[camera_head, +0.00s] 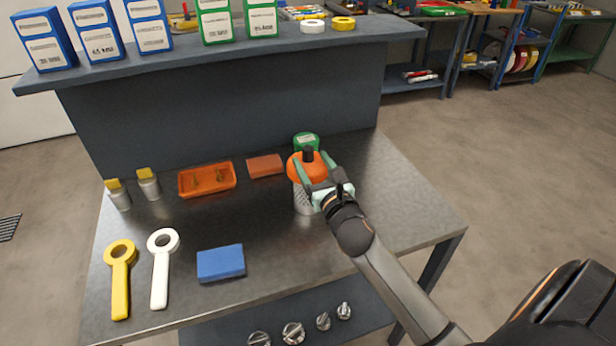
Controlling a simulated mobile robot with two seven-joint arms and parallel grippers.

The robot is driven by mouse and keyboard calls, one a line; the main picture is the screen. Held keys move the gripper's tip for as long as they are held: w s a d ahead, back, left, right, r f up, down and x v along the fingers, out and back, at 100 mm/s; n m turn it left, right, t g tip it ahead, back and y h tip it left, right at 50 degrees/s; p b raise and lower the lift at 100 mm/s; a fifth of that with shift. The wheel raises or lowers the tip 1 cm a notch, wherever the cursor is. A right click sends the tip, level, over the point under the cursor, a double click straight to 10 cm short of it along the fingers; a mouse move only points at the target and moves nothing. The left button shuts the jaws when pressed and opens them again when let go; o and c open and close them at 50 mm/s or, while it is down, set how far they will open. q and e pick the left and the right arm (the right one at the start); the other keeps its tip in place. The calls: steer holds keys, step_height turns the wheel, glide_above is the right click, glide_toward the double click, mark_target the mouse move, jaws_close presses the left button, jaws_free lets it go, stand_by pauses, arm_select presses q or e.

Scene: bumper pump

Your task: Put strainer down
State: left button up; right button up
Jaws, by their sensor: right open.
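The strainer, with a rounded orange top (306,168), a black knob and a perforated silver body (303,200), is upright at the right half of the metal workbench (385,200). Its lower end appears to rest on the bench top. My right gripper (317,172) reaches in from the lower right. Its pale green fingers are open, one on each side of the orange top. The gripper hides part of the strainer's right side, and I cannot tell whether the fingers touch it. My left gripper is not in view.
A green-topped container (306,141) stands close behind the strainer. An orange tray (207,194), a brick-red block (265,165), a blue block (221,263), two ring-ended tools (120,280) and two yellow-capped bottles (148,183) lie leftward. The bench's right side is clear.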

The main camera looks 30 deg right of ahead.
mark_target(310, 159)
steer(key=x, duration=0.3)
steer(key=shift+w, duration=0.15)
jaws_close()
stand_by(0.4)
stand_by(0.9)
